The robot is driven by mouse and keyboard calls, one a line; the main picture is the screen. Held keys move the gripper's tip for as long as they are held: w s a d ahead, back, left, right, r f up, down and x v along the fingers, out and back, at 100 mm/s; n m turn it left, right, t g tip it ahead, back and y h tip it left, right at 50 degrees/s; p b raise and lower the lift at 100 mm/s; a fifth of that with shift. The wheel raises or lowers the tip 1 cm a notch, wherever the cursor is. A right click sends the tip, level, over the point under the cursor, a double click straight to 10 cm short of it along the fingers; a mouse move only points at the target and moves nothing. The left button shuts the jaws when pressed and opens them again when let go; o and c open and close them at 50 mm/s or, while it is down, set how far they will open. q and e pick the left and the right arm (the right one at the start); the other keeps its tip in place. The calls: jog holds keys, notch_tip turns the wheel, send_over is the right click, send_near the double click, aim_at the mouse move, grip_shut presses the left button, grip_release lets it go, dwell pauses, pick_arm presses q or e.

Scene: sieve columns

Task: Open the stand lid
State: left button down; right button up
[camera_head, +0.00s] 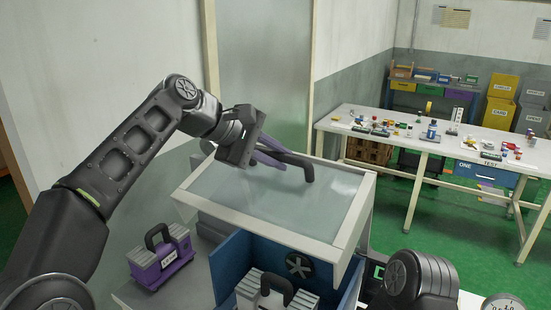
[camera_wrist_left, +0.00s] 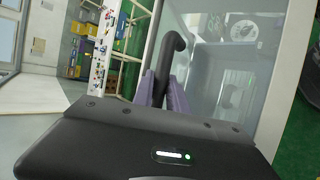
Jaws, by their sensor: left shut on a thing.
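The stand lid (camera_head: 285,205) is a see-through grey panel in a pale frame, in the middle of the head view. It lies over a stand with blue walls (camera_head: 231,266); I cannot tell how far it is raised. A black bent handle (camera_head: 302,162) stands on the lid's far part. My left gripper (camera_head: 270,153), with purple fingers, is shut on this handle. In the left wrist view, the handle (camera_wrist_left: 174,50) rises between the fingers, and the lid's glass (camera_wrist_left: 205,85) lies beyond. My right gripper is not in view; only part of my right arm shows at lower right.
A purple case (camera_head: 160,257) with a black handle stands left of the stand. A grey case (camera_head: 275,293) and a dark round fan (camera_head: 299,265) show at the stand's blue front. A white table (camera_head: 440,140) with small parts stands at the back right. Green floor lies between.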

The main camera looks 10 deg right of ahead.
pick_arm(q)
jog(key=shift+f, duration=0.2)
jog(key=c, duration=1.3)
grip_release()
jog(key=shift+v, duration=4)
jog(key=shift+w+d+r, duration=0.1)
